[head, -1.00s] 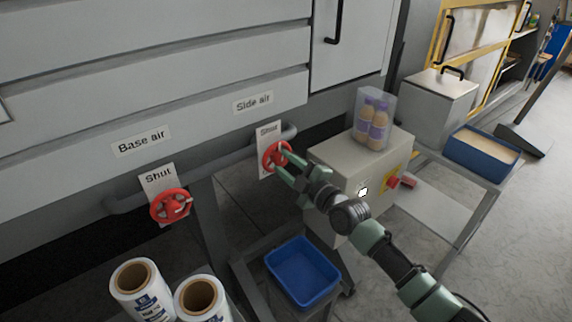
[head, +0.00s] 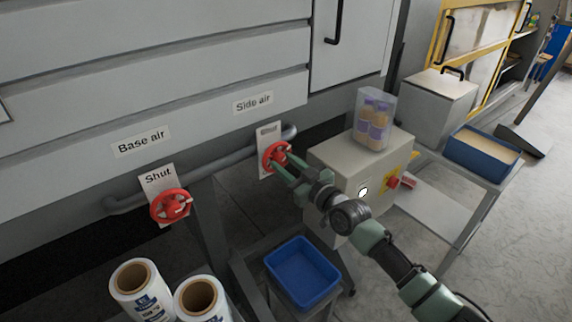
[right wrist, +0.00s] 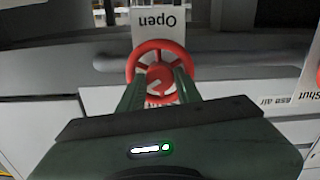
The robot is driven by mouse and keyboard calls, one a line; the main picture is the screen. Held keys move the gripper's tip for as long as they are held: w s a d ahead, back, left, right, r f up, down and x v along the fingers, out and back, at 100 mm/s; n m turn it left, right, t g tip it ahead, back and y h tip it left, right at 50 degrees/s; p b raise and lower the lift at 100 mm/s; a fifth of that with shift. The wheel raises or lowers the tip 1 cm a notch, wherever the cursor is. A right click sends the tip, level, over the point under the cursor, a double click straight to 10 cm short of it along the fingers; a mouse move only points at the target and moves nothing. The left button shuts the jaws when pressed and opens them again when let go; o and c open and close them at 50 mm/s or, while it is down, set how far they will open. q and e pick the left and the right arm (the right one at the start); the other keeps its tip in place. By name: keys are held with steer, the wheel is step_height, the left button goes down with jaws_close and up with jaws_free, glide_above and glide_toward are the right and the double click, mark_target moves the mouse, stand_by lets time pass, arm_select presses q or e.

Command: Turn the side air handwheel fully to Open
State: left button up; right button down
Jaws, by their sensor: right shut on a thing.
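The red side air handwheel (head: 275,156) sits on the pipe below the "Side air" label (head: 253,103). My right gripper (head: 282,168) is at this wheel and shut on it. In the right wrist view the wheel (right wrist: 156,66) lies between the two green fingers (right wrist: 158,88). Its plate reads "Open" (right wrist: 158,20) upside down at the top of that view; the opposite end of the plate is mostly hidden by the wheel and fingers. In the head view the plate's upper word is blurred. My left gripper is not in view.
The red base air handwheel (head: 170,206) with a "Shut" plate is to the left. A grey box (head: 345,170) with a bottle pack (head: 374,118) on it stands close right of my gripper. A blue bin (head: 302,272) and film rolls (head: 140,287) are below.

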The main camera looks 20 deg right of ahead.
steer(key=m, duration=0.6)
steer(key=shift+m, duration=0.3)
steer(key=m, duration=0.6)
steer(key=m+p, duration=0.1)
steer(key=m, duration=0.4)
steer(key=shift+m, duration=0.4)
steer(key=m+p, duration=0.1)
steer(key=m, duration=0.4)
steer(key=shift+m+p, duration=0.35)
steer(key=shift+m, duration=0.05)
steer(key=shift+f+m, duration=0.1)
steer(key=shift+m, duration=0.2)
steer(key=c, duration=1)
jaws_free()
